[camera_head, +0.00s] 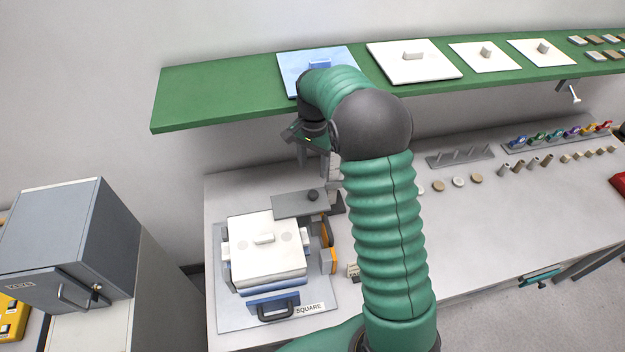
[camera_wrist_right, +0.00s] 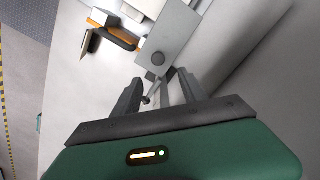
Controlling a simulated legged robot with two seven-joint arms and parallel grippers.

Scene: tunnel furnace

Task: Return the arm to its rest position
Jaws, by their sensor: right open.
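My right arm (camera_head: 385,220) is sleeved in green and reaches forward and up across the head view. Its wrist bends down just in front of the green shelf. My right gripper (camera_head: 315,160) points down above the back of the table and is partly hidden by my arm. In the right wrist view the two dark fingers of the gripper (camera_wrist_right: 157,95) stand apart. A grey plate with a round dark knob (camera_wrist_right: 157,58) lies just beyond the fingers; it also shows in the head view (camera_head: 290,206). I see nothing held between the fingers. My left gripper is not in view.
A white-lidded furnace unit (camera_head: 265,262) marked SQUARE stands on the table below the gripper. The green shelf (camera_head: 215,95) with a blue plate (camera_head: 290,75) and white plates (camera_head: 412,70) overhangs the back. A grey key cabinet (camera_head: 70,240) stands left. Small parts and racks (camera_head: 460,157) lie right.

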